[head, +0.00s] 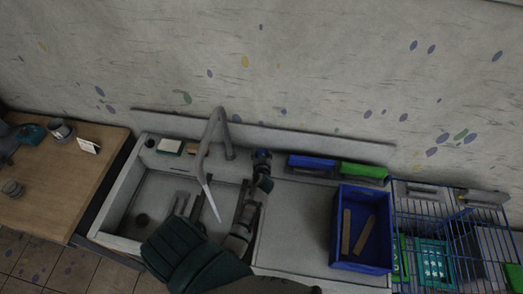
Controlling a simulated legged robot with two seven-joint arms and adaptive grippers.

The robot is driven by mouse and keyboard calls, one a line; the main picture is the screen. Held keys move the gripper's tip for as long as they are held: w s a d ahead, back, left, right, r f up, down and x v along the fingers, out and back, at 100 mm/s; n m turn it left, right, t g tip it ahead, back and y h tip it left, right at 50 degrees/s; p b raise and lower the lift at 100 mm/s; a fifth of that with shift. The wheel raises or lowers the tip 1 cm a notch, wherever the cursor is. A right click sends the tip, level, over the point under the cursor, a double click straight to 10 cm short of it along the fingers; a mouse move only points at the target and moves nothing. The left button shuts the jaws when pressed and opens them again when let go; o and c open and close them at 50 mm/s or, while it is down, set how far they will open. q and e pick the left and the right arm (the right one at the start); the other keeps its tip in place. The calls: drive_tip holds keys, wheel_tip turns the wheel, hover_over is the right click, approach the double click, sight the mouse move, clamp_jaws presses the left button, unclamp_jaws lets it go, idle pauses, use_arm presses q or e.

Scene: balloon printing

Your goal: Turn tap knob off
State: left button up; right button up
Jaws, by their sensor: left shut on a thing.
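The tap (217,135) stands at the back of the sink (162,190), with its tall spout bent down over the basin. A pale thin streak (211,203) shows below the spout end and looks like running water. The dark tap knob (262,156), with a blue part, is just right of the tap base. My left gripper (263,177) reaches up from the lower middle and is shut on the knob. The fingers are small and dark, so the exact contact is hard to see. My right gripper is not in view.
A blue bin (347,263) with wooden pieces stands on the counter at the right, beside a blue wire rack (450,215). Blue (312,162) and green (364,170) items lie along the back. A wooden table (55,195) is at the left.

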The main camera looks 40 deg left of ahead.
use_arm(q)
drive_tip(key=m+t+h+p, duration=0.1)
drive_tip(key=m+t+h, duration=0.1)
drive_tip(key=m, duration=0.1)
drive_tip(key=shift+a+r+h+p, duration=0.15)
drive_tip(key=shift+r+h+p, duration=0.15)
drive_tip(key=shift+r+p, duration=0.1)
drive_tip(key=shift+w+f+m+t+h, duration=0.1)
drive_tip(key=shift+m+t+h, duration=0.3)
drive_tip(key=shift+m+h, duration=0.55)
drive_tip(key=shift+f+m+h, duration=0.1)
drive_tip(key=shift+m+h, duration=0.75)
drive_tip(key=shift+h, duration=0.3)
drive_tip(key=m+h+b, duration=0.1)
drive_tip(key=m+h, duration=0.1)
drive_tip(key=shift+f+t+h+b, duration=0.1)
drive_tip(key=shift+t+h+b, duration=0.2)
drive_tip(key=shift+h, duration=0.1)
drive_tip(key=shift+m+h+b, duration=1.3)
drive_tip(key=shift+m+h, duration=0.1)
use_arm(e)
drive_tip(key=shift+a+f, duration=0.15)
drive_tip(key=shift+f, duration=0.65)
use_arm(q)
drive_tip(key=shift+r, duration=0.2)
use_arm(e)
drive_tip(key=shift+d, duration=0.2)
